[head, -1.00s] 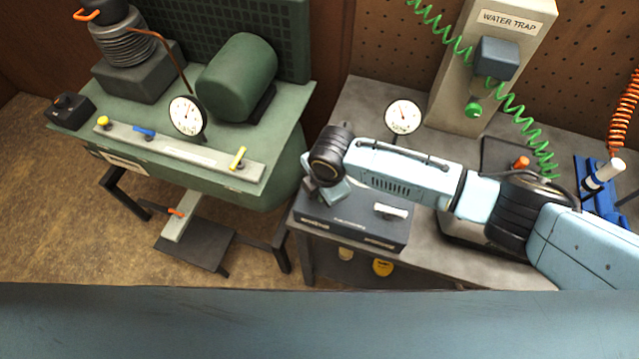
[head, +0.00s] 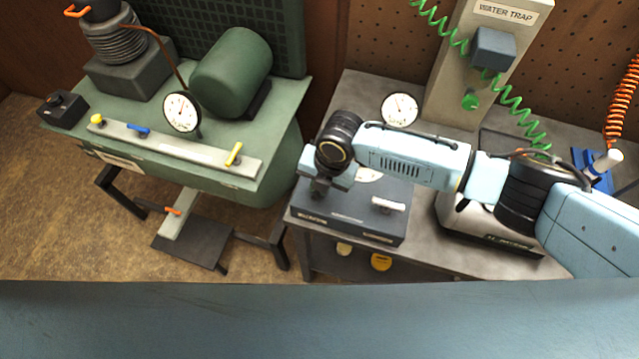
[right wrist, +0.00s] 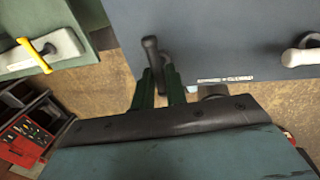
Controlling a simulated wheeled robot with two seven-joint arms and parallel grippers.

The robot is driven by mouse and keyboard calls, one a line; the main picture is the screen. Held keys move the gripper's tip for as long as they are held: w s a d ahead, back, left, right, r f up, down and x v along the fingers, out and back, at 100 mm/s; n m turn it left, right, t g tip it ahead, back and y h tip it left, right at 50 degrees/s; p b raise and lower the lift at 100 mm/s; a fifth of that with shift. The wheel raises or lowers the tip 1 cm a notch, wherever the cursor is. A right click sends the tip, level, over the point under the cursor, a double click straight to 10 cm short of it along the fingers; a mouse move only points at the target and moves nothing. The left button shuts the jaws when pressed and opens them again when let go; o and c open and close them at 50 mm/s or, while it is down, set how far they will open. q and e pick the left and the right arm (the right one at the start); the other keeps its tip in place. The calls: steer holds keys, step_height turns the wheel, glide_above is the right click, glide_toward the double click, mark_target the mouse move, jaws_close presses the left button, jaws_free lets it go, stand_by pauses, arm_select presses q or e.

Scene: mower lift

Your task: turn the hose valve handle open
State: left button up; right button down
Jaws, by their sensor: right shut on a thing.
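A dark-grey box (head: 350,225) stands at the front left of the right-hand bench. A white lever handle (head: 388,205) is on its right side; it also shows at the right edge of the right wrist view (right wrist: 302,55). A dark lever handle (right wrist: 151,48) is at the box's left end. My right gripper (right wrist: 162,82) is shut on this dark handle, with its tip standing out beyond the fingers. In the head view the right gripper (head: 320,188) is at the box's left end, largely covered by my wrist. Which handle is the hose valve's I cannot read. My left gripper is out of view.
A green compressor bench (head: 215,175) stands left, with a yellow lever (head: 234,154) close to the gap. A gauge (head: 399,109) and the water trap post (head: 470,75) stand behind my right arm. Green hose coils hang there.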

stand_by(0.4)
steer(key=c, duration=1.4)
jaws_free()
steer(key=shift+c, duration=0.2)
step_height(320, 180, up, 13)
steer(key=d, duration=0.2)
steer(key=shift+s+d, duration=0.25)
steer(key=shift+s, duration=0.2)
